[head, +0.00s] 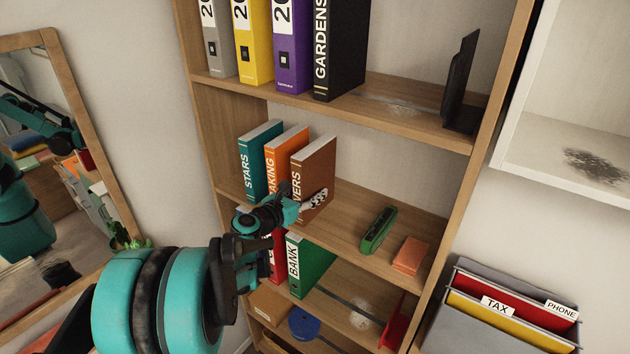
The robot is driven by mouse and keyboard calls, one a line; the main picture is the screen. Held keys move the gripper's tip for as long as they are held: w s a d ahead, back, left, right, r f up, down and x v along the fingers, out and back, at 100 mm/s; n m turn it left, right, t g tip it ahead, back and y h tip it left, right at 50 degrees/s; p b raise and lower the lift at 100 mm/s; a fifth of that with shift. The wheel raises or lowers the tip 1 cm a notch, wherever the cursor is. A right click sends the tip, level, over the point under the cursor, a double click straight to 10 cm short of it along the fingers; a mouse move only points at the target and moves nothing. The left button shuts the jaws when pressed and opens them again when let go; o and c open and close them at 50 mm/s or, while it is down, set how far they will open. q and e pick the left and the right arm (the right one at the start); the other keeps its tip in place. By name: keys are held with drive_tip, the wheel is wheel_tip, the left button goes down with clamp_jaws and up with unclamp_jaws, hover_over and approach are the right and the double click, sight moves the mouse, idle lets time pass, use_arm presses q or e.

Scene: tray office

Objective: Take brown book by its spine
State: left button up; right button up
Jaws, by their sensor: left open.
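The brown book (317,165) stands upright at the right end of a short row on the middle shelf. My left gripper (304,202) is open at the lower spine. One pale finger pad overlaps the right cover of the book. The other finger is hidden, so I cannot tell whether the fingers straddle the spine or touch it. An orange book (287,150) and a teal book (260,155) stand just left. My right gripper is not in view.
The shelf right of the brown book is clear up to a green stapler-like object (378,230) and an orange block (410,255). Binders (340,50) stand above. A green book (312,262) stands below. A mirror (60,150) is at left, a file box (510,310) at lower right.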

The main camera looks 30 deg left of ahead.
sight(315, 187)
use_arm(q)
drive_tip(key=w, duration=0.3)
drive_tip(key=shift+d+f, duration=0.1)
drive_tip(key=shift+f, duration=0.15)
drive_tip(key=shift+s, duration=0.1)
clamp_jaws()
drive_tip(key=shift+r, duration=0.1)
